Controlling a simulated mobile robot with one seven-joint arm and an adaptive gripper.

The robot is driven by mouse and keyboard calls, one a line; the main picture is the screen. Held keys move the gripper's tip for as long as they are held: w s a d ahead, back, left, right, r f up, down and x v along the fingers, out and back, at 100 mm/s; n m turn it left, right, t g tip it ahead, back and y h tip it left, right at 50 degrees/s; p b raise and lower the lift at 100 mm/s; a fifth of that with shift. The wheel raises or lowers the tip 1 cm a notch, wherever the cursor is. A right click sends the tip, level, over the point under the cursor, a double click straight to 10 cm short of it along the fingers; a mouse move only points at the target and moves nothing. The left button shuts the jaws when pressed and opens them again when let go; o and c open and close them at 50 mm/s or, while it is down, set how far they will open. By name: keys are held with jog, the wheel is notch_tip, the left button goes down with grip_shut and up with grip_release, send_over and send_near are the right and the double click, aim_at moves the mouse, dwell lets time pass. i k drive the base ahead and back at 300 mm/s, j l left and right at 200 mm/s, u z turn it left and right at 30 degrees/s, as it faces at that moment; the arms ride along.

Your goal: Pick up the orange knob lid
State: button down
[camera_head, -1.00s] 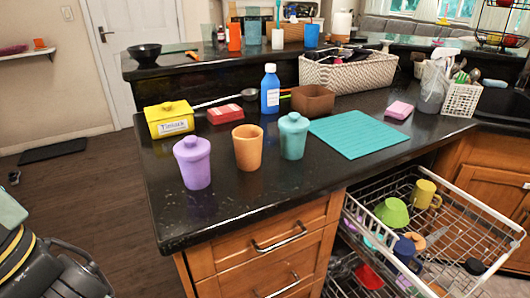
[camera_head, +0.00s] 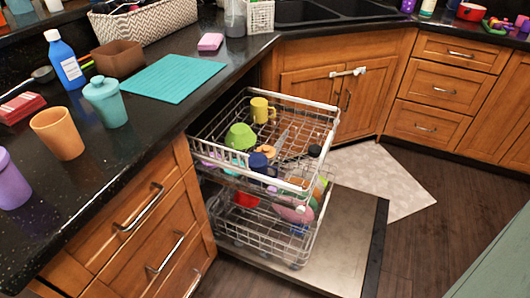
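A small orange item (camera_head: 266,151), which looks like the orange knob lid, lies in the upper rack of the open dishwasher, partly hidden by wires and a dark blue cup (camera_head: 259,164). Its knob cannot be made out clearly. An orange cup (camera_head: 58,133) without a lid stands upright on the black counter. Beside it stand a teal cup (camera_head: 106,104) with a knob lid and a purple cup (camera_head: 12,182), cut off by the left edge. My gripper is not in view.
The dishwasher's upper rack (camera_head: 310,187) is pulled out, with a green bowl (camera_head: 240,137) and a yellow mug (camera_head: 262,109) in it. The lower rack sits below, over the open door (camera_head: 345,240).

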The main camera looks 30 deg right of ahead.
aim_at(270, 151)
jog(key=i+l+z, duration=0.15)
jog(key=l+z, duration=0.2)
jog(key=i+l+z, duration=0.15)
jog(key=z, duration=0.25)
jog(key=i, duration=0.5)
jog(key=l, duration=0.05)
